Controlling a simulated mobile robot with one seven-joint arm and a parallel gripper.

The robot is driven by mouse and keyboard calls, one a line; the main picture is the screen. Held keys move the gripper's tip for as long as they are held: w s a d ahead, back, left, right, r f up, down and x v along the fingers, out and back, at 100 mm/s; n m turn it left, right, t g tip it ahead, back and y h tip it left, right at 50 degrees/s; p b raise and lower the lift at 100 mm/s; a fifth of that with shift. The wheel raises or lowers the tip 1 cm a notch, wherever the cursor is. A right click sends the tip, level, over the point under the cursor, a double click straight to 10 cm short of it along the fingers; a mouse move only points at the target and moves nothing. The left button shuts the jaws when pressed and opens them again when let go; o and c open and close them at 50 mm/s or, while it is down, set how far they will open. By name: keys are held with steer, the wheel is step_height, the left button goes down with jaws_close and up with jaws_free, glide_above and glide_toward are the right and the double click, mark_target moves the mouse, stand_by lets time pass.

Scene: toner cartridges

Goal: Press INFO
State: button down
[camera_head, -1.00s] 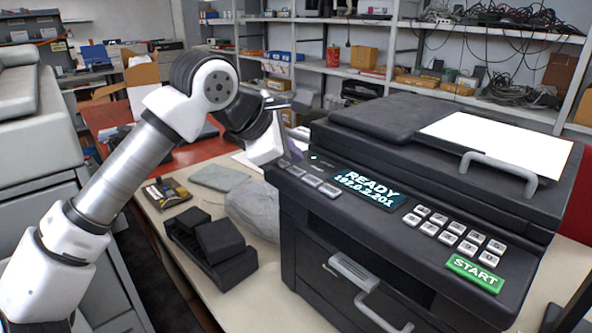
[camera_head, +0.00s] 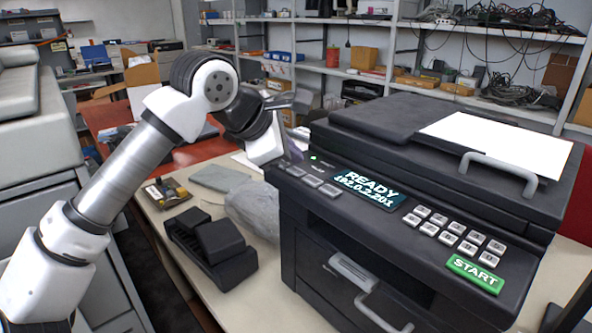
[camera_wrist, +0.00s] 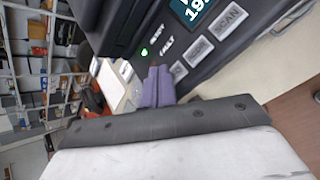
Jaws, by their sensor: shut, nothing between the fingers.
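The black printer (camera_head: 300,235) stands on the table, its display (camera_head: 368,187) reading READY and 192.0.2.201. Left of the display is a row of three grey buttons; the leftmost (camera_head: 296,171) is nearest my gripper. In the wrist view one button reads SCAN (camera_wrist: 230,17), with another (camera_wrist: 200,48) beside it and a third (camera_wrist: 178,70) next to the fingers; I cannot read the label on this third one. My gripper (camera_wrist: 158,72) is shut and empty, its purple fingers at the panel's left end beside that third button. I cannot tell whether the tips touch the panel.
A green START button (camera_head: 475,273) and a number keypad (camera_head: 455,231) are on the panel's right. A green light (camera_wrist: 144,52) is lit near the fingers. A black cartridge-like object (camera_head: 210,243) and a grey bag (camera_head: 252,210) lie left of the printer.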

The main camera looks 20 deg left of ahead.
steer(key=shift+f, duration=0.2)
steer(key=shift+f+b, duration=0.3)
steer(key=shift+b, duration=0.3)
steer(key=shift+f+b, duration=0.3)
steer(key=shift+b, duration=0.05)
stand_by(0.6)
steer(key=shift+r, duration=0.1)
steer(key=shift+r+p, duration=0.4)
steer(key=shift+r, duration=0.25)
steer(key=shift+r, duration=0.1)
steer(key=shift+r+p, duration=1.65)
steer(key=shift+r, duration=0.8)
